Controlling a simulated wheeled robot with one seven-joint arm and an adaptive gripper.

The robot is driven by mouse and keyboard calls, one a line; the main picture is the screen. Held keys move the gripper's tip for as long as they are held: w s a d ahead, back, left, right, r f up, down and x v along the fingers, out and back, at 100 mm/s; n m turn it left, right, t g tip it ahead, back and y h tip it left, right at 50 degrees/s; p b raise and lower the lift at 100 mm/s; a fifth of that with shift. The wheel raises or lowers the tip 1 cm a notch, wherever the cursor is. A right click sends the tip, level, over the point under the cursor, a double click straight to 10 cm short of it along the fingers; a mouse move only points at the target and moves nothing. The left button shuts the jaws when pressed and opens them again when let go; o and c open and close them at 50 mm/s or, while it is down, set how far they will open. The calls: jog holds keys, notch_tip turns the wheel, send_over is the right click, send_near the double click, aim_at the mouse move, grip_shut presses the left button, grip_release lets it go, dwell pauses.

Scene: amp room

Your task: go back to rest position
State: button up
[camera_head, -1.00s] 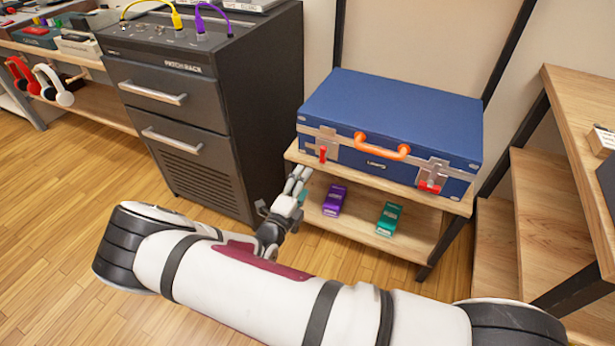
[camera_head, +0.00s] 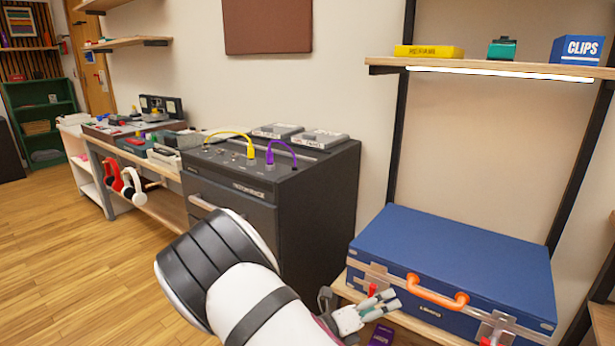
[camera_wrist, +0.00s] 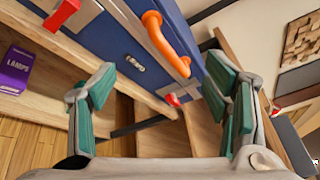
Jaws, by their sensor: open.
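My gripper (camera_head: 366,312) is in front of the left front corner of the blue case (camera_head: 455,262), near its red latch. In the wrist view its two green-padded fingers (camera_wrist: 165,105) are spread wide with nothing between them. The case has an orange handle (camera_head: 437,292) and sits shut on a wooden shelf. Its front and handle also show in the wrist view, beyond the fingers. I cannot tell from these views whether a finger touches the case. My white arm (camera_head: 245,300) rises at the bottom middle of the head view.
The dark patch rack (camera_head: 310,200) with yellow and purple cables stands left of the case. A purple box (camera_wrist: 17,68) lies on the lower shelf. A high shelf (camera_head: 480,66) holds a yellow box and a blue clips box. Wooden floor (camera_head: 90,260) is open at left.

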jog(key=s+d+r+m+g+y, duration=0.3)
jog(key=s+d+r+m+g, duration=0.2)
jog(key=s+r+m, duration=0.45)
jog(key=s+d+r+m+g+y, duration=0.2)
jog(key=s+d+r+m+g, duration=0.25)
jog(key=s+r+m, duration=0.5)
jog(key=s+a+r+m+t+y, duration=0.1)
jog(key=s+a+r+m+y, duration=0.15)
jog(key=s+m, duration=0.4)
jog(key=s+a+r+m+y, duration=0.1)
jog(key=s+a+m+y, duration=0.1)
jog(key=s+m+y, duration=0.4)
jog(key=s+a+r+m+t+y, duration=0.1)
jog(key=s+a+r+m, duration=0.2)
jog(key=s, duration=0.5)
notch_tip(320, 180, up, 24)
jog(key=m+t+p, duration=0.1)
jog(key=t+p, duration=0.2)
jog(key=p, duration=2)
jog(key=shift+d+r, duration=0.15)
jog(key=shift+d, duration=0.05)
